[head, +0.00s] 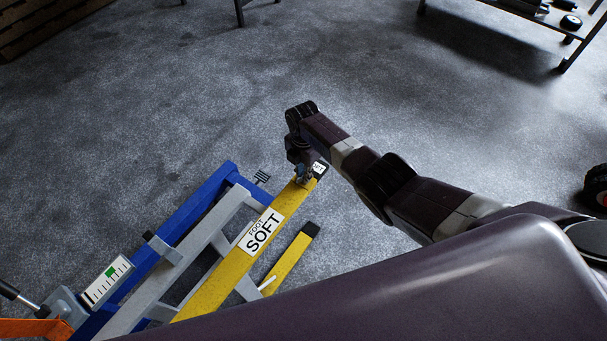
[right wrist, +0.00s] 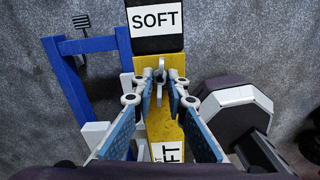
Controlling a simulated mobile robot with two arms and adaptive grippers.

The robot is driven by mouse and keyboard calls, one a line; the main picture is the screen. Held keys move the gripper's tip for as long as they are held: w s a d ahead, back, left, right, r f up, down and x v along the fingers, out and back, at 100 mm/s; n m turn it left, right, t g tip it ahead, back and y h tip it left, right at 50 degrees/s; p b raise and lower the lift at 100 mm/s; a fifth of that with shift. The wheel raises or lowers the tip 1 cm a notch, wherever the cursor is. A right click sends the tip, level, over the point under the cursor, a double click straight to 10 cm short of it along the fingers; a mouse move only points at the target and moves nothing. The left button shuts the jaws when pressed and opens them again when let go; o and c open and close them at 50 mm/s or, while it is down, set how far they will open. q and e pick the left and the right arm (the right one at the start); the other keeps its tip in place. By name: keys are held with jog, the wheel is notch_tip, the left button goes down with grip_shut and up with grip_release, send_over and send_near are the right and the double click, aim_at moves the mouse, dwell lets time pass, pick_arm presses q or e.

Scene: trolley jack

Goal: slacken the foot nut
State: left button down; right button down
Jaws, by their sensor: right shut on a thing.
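The trolley jack has a yellow bar (head: 225,275) with a white label reading "FOOT SOFT", beside grey and blue frame members. A small grey foot nut (right wrist: 161,72), wing-like in shape, stands on the yellow bar near a black end block (right wrist: 156,42) labelled "SOFT". My right gripper (right wrist: 160,88) is shut on the nut, with its blue-padded fingers on either side of it. In the head view my right gripper (head: 302,174) is at the far end of the yellow bar and largely hides the nut. My left gripper is not in view.
A gauge plate (head: 108,281) with a green mark sits at the lower left, near an orange part (head: 35,327). A second yellow leg (head: 287,262) with a black tip lies right of the bar. A bench (head: 545,15) stands at top right.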

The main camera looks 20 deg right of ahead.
jog(key=shift+f+n, duration=0.1)
jog(key=shift+n, duration=0.6)
jog(key=shift+s, duration=0.1)
jog(key=c, duration=1.9)
grip_release()
notch_tip(320, 180, up, 12)
